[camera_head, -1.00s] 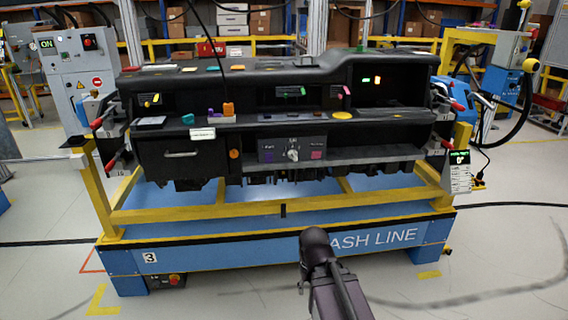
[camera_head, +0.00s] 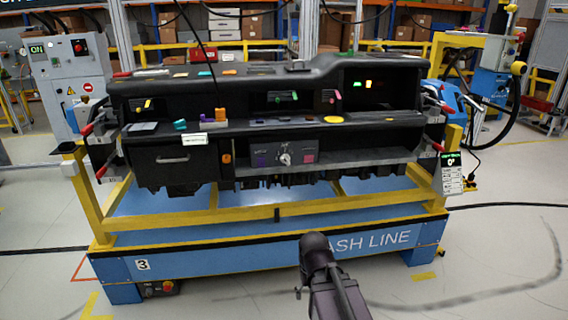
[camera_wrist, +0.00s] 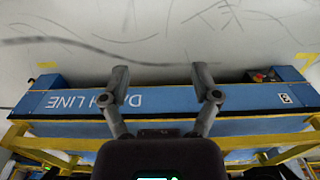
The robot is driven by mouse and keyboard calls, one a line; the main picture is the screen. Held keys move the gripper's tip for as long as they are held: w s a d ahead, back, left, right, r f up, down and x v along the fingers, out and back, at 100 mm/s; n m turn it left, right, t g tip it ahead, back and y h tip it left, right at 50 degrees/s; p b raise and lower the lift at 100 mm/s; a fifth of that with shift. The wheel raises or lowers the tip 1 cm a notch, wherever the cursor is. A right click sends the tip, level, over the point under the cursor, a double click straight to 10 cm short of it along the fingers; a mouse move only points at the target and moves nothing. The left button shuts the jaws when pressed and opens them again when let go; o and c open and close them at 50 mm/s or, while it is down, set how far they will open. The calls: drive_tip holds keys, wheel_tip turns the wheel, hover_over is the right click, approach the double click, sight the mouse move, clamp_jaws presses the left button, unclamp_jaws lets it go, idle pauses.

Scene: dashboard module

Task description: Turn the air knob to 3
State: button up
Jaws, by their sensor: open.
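The air knob (camera_head: 285,159) is a small light dial on a grey panel (camera_head: 270,150) in the lower middle of the black dashboard (camera_head: 190,95). A purple patch lies to its left and a pink one to its right; its numbers are too small to read. My gripper (camera_wrist: 161,82) shows in the wrist view with its two fingers spread apart and nothing between them. It is upside down over the blue base of the stand and well away from the knob. In the head view my arm rises at the bottom centre, in front of the stand.
The dashboard rests on a yellow frame (camera_head: 90,205) over a blue base (camera_head: 200,262). A ledge (camera_head: 350,163) juts out below the knob panel. Red-handled clamps (camera_head: 105,170) hold both ends. A small display (camera_head: 452,172) hangs at the right. The floor in front is clear.

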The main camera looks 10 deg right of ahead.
drive_tip(key=w+d+r+n+t+h, duration=0.2)
drive_tip(key=w+d+n+t+h, duration=0.3)
drive_tip(key=w, duration=0.6)
drive_tip(key=n+t+y, duration=0.5)
drive_tip(key=n+t, duration=0.8)
drive_tip(key=n, duration=0.7)
approach(287, 162)
drive_tip(key=s, duration=0.3)
drive_tip(key=shift+s+a, duration=0.15)
drive_tip(key=shift+s, duration=0.1)
drive_tip(key=shift+w, duration=0.1)
drive_tip(key=w, duration=1.3)
drive_tip(key=shift+w, duration=0.3)
